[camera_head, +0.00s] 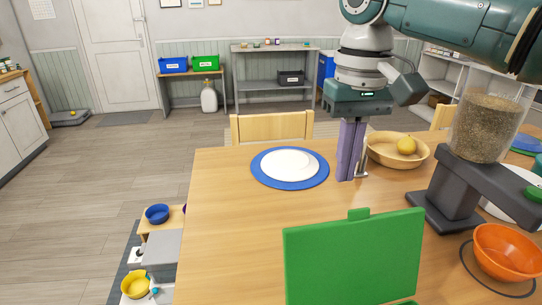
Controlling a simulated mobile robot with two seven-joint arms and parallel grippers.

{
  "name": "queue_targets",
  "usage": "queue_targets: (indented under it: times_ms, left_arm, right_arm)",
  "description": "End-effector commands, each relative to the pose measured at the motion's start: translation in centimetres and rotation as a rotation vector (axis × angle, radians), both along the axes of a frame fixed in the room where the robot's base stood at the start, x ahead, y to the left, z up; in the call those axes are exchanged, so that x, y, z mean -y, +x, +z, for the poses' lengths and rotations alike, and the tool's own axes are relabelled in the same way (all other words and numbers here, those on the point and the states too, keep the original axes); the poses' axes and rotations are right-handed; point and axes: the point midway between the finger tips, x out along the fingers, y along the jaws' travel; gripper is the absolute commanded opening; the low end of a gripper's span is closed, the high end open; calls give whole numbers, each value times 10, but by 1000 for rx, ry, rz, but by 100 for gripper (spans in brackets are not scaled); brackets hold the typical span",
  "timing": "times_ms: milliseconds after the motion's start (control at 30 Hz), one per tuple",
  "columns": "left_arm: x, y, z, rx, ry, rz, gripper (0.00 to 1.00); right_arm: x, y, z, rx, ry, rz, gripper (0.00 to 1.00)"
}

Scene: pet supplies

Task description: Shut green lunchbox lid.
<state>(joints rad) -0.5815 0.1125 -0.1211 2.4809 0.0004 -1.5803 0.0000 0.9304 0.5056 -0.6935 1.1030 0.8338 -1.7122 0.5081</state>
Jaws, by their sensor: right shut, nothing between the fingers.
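The green lunchbox lid (352,258) stands raised, nearly upright, at the near edge of the wooden table, with a small tab on its top edge. Only a sliver of green shows at the bottom of the picture beside it; the rest of the lunchbox is hidden or out of frame. My right gripper (346,178) points straight down, beyond the lid and above its top edge in the picture. Its purple fingers are shut with nothing between them. My left gripper is not in view.
A white plate on a blue mat (261,174) lies left of my right gripper. A wooden bowl (380,158) with a yellow fruit (406,145) is close to its right. A grey dispenser (447,195) and an orange bowl (505,252) stand at right. The table left of the lid is clear.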

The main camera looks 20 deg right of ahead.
Motion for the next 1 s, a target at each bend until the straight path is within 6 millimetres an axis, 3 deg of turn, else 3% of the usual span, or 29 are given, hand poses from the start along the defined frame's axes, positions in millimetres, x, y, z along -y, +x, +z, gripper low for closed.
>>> queue_targets:
  times_ms: [200,267,500,1000]
  left_arm:
    - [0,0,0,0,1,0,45]
    - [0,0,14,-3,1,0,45]
    - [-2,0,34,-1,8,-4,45]
    - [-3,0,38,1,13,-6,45]
  right_arm:
    - [0,-1,-40,-2,-2,0,0]
    - [-1,-7,-29,1,-2,5,0]
    - [-6,-29,-23,2,-2,3,0]
    - [-8,-37,-24,3,-2,2,0]
